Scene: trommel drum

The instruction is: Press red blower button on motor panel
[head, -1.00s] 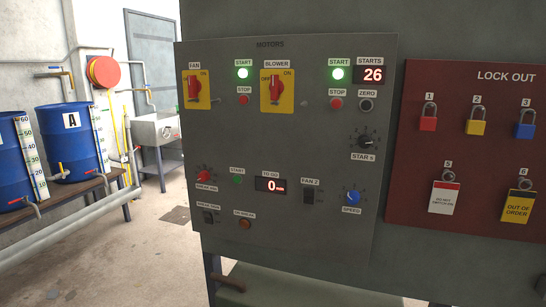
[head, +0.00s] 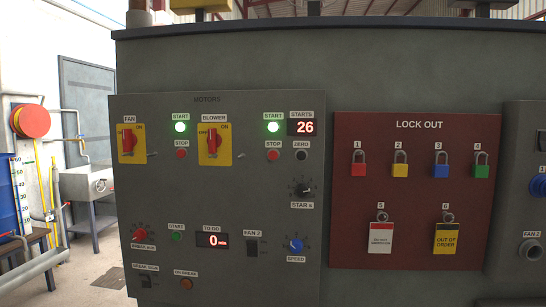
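The grey motor panel (head: 225,180) stands at the left of the cabinet front. Its blower switch (head: 213,142) is a red knob on a yellow plate. To its right is a lit green START button (head: 273,127) with a red STOP button (head: 273,154) below it. The fan switch (head: 127,141) is at the upper left, with its own lit green START button (head: 181,127) and red STOP button (head: 181,153). Neither of my grippers is in view, and nothing covers the buttons.
A red lock out board (head: 415,255) with several padlocks and two tags hangs right of the panel. A starts display (head: 303,128) reads 26. At the left are a sink (head: 98,185), a red hose reel (head: 31,120), a blue barrel (head: 8,203) and a pipe (head: 35,267).

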